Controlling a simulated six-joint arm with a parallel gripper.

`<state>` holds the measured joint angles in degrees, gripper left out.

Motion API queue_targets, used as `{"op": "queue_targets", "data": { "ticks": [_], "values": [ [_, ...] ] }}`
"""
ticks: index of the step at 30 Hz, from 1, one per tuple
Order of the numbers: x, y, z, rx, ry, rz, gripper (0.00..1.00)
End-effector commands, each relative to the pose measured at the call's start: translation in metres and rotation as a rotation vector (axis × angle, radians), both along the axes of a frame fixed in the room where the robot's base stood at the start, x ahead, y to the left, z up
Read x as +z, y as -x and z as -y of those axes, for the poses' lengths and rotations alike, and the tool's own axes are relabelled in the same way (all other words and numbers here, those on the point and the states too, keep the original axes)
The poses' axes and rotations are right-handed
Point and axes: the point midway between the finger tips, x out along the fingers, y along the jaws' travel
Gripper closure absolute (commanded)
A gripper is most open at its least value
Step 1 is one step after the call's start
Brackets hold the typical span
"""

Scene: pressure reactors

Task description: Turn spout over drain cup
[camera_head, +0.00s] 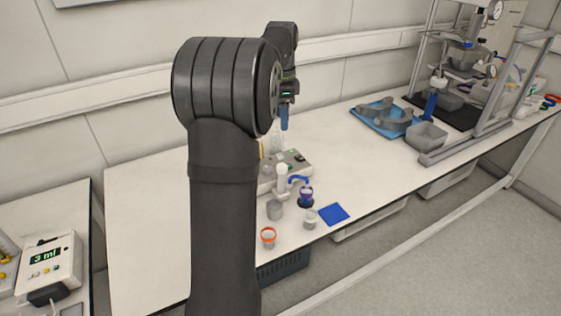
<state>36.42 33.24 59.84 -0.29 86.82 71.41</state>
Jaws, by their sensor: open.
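My gripper (284,118) points down above the bench beyond a small instrument. Its tips look blue and small, and I see nothing held between them. A blue spout-like piece (298,179) reaches right from a white upright fitting (282,176). Its end is close to a purple-and-white vessel (306,194) on a dark round base. A grey cup (275,209) stands below the fitting, to its left. A small clear cup (310,218) stands in front of the vessel. I cannot tell which one is the drain cup. My gripper is apart from the spout.
A grey instrument (296,163) stands behind the spout. An orange-rimmed cup (268,237) and a blue square pad (334,214) lie near the bench's front edge. A blue tray (368,119), grey bin (427,136) and framed apparatus (468,136) stand right. The bench middle is clear.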

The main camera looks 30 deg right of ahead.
Motion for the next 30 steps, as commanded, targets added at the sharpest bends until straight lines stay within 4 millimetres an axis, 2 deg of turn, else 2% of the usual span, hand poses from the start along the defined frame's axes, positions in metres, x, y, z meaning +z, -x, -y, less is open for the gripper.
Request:
{"op": "queue_targets", "data": {
  "ticks": [5, 21, 25, 30],
  "values": [
    [-0.017, 0.0, 0.001, -0.004, -0.009, -0.001, 0.44],
    [-0.132, 0.0, 0.0, -0.003, -0.008, -0.002, 0.44],
    [-0.153, 0.0, 0.001, -0.003, -0.006, 0.0, 0.44],
    [-0.169, 0.0, 0.001, -0.003, -0.005, 0.001, 0.44]
  ]
}}
